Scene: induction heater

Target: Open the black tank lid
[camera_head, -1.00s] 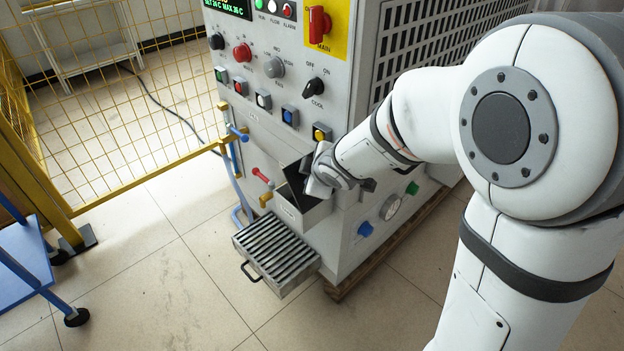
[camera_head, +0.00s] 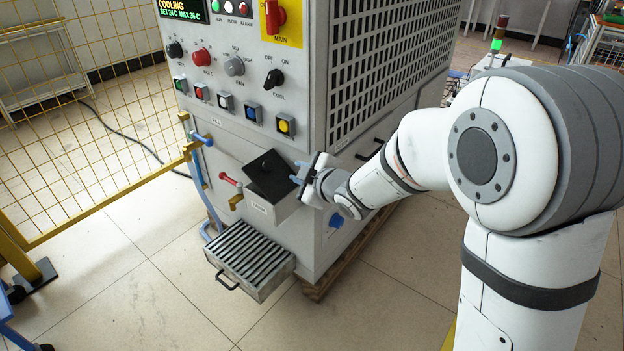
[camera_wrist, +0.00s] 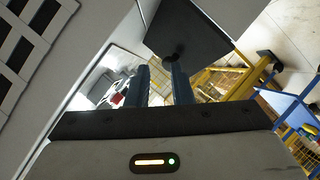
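The black tank lid (camera_head: 268,176) is a dark square plate with a small black knob (camera_head: 265,164), on top of the light grey tank box (camera_head: 262,208) on the machine's front. It looks shut or nearly so; its exact tilt is hard to tell. My gripper (camera_head: 299,173) is just right of the lid, its blue fingers pointing toward it. In the wrist view the fingers (camera_wrist: 160,68) are apart with nothing between them. The lid (camera_wrist: 190,28) lies beyond them, and its knob (camera_wrist: 174,53) shows near the right fingertip. Contact with the lid cannot be told.
The machine's control panel (camera_head: 235,90) has several knobs and buttons above the tank. A red-handled tap (camera_head: 229,180) and blue pipe are left of it. A slatted metal tray (camera_head: 252,255) sits below. A yellow mesh fence (camera_head: 90,130) stands at left; the front floor is clear.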

